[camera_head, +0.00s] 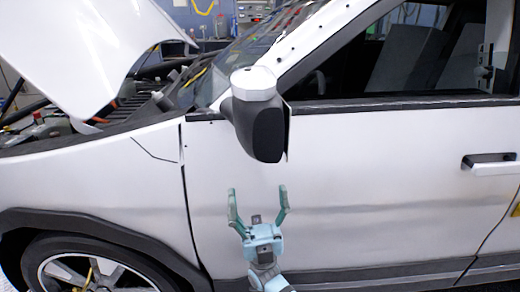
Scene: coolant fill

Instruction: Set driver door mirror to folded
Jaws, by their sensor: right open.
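The driver door mirror (262,125) has a black housing with a white round cap on top. It sticks out from the front corner of the door window. Its fold angle is hard to judge from this view. My right gripper (258,196) points up in front of the white driver door (370,190), below the mirror. Its two fingers are spread apart with nothing between them, and a gap separates them from the mirror. My left gripper is not in view.
The white hood (85,50) is raised at the left over the open engine bay. A door handle (488,164) is at the right. The front wheel (95,270) is at the lower left. The space in front of the door looks clear.

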